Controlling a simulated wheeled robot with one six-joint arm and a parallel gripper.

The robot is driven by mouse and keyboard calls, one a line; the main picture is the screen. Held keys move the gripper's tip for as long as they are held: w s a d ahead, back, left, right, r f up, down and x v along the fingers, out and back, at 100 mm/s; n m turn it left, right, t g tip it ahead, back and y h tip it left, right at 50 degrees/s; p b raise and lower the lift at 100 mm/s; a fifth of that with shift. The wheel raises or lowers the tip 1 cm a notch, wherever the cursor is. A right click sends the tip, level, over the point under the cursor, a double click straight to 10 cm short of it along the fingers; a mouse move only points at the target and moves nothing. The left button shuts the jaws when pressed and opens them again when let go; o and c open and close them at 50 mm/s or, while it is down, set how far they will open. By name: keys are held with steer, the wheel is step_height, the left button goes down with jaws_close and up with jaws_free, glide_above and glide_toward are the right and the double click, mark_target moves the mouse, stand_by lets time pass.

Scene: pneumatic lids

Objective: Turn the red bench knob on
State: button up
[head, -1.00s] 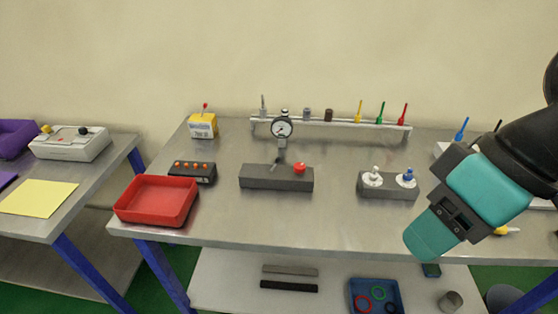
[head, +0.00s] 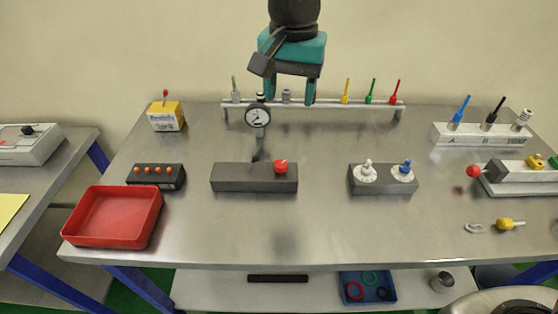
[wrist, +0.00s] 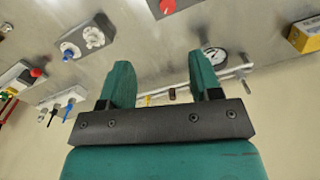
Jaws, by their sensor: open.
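The red knob (head: 281,166) sits on the right end of a dark grey block (head: 236,180) in the middle of the bench. In the wrist view the red knob (wrist: 167,6) is at the top edge, partly cut off. My gripper (head: 290,98) is open and empty, fingers pointing down. In the head view it appears above the rear rail, behind the knob and apart from it. In the wrist view its two fingers (wrist: 162,72) are spread, with nothing between them.
A dial gauge (head: 257,116) stands behind the block's middle. The rear rail (head: 325,105) carries several upright coloured tools. A red tray (head: 112,217) is front left. A block with white and blue knobs (head: 384,180) is right. The front middle bench is clear.

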mark_target(280, 164)
steer(key=shift+m, duration=0.4)
steer(key=f+p, duration=0.1)
steer(key=f, duration=0.5)
steer(key=a+f, duration=0.1)
steer(key=f, duration=0.5)
steer(key=w+f+p, duration=0.1)
steer(key=f, duration=0.5)
steer(key=shift+a+f+p, duration=0.1)
steer(key=shift+a+p, duration=0.15)
steer(key=shift+p, duration=0.1)
steer(key=c, duration=0.9)
